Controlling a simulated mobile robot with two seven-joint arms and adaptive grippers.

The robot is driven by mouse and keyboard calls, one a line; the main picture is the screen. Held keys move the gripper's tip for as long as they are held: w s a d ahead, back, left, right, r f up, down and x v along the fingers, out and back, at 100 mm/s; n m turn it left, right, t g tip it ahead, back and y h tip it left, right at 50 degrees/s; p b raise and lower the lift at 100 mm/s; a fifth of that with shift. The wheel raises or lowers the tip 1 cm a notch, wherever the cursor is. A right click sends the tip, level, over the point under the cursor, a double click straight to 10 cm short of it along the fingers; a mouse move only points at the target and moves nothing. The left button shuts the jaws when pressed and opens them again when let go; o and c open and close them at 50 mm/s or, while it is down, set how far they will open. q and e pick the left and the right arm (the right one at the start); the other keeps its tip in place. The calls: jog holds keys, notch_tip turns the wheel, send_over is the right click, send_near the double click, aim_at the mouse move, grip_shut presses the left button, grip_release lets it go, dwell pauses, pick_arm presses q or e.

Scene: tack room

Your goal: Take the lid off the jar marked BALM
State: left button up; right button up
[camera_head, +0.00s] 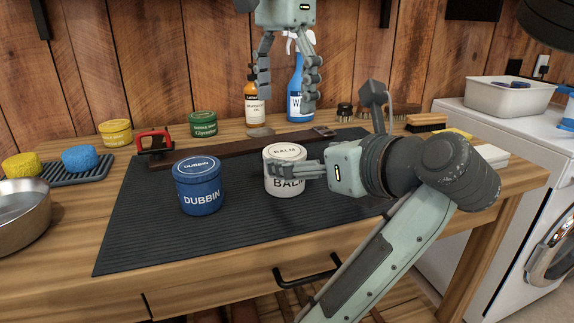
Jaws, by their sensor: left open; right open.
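The white jar marked BALM (283,187) stands upright on the dark ribbed mat (150,238), with its white lid (285,151) on top.
A leather strap (225,148) lies along the mat's back edge. Behind it stand an amber bottle (254,100), a blue spray bottle (296,92) and green (203,125) and yellow (116,133) tins. A metal bowl (22,222) and sponges are left. The mat's front left is clear.

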aim_at(292, 156)
pick_arm(q)
jog(key=x, duration=0.7)
jog(key=shift+w+a+f, duration=0.15)
jog(key=shift+w, duration=0.1)
